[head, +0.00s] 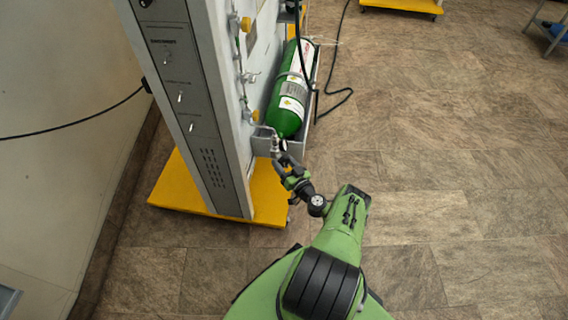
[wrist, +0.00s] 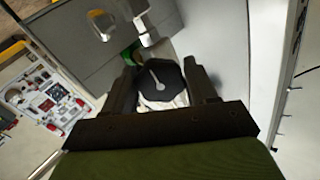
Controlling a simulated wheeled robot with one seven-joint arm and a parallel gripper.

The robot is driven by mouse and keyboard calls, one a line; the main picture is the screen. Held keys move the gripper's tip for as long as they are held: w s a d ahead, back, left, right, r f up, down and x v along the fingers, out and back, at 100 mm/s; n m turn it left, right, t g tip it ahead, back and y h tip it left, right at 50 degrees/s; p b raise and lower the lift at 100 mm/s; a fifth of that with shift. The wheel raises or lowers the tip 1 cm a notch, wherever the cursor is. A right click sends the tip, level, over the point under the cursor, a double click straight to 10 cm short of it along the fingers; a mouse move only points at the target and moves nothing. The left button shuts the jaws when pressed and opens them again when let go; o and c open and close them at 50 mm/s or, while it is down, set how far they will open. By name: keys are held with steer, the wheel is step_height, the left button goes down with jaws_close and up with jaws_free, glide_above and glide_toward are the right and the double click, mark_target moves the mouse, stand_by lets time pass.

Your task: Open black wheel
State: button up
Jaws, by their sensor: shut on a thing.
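The black wheel (wrist: 150,93) is an eight-sided black knob with a pale key-shaped mark on its face. In the wrist view it sits between the two dark fingers of my gripper (wrist: 163,82), which is shut on it. In the head view my gripper (head: 279,160) is at the lower end of the green oxygen cylinder (head: 289,96), by the cabinet's side. The wheel cannot be made out there; it is small and covered by my gripper.
The tall grey cabinet (head: 197,90) stands on a yellow base (head: 180,192) left of my arm. Its side carries valves and fittings (head: 247,78).

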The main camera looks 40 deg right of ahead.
steer(key=shift+a+f, duration=0.15)
steer(key=shift+f, duration=0.1)
steer(key=o, duration=0.9)
steer(key=shift+o, duration=0.4)
steer(key=shift+r, duration=0.15)
steer(key=shift+s, duration=0.1)
steer(key=s+a, duration=0.2)
steer(key=s, duration=1.3)
steer(key=shift+s+a, duration=0.2)
steer(key=shift+a, duration=0.15)
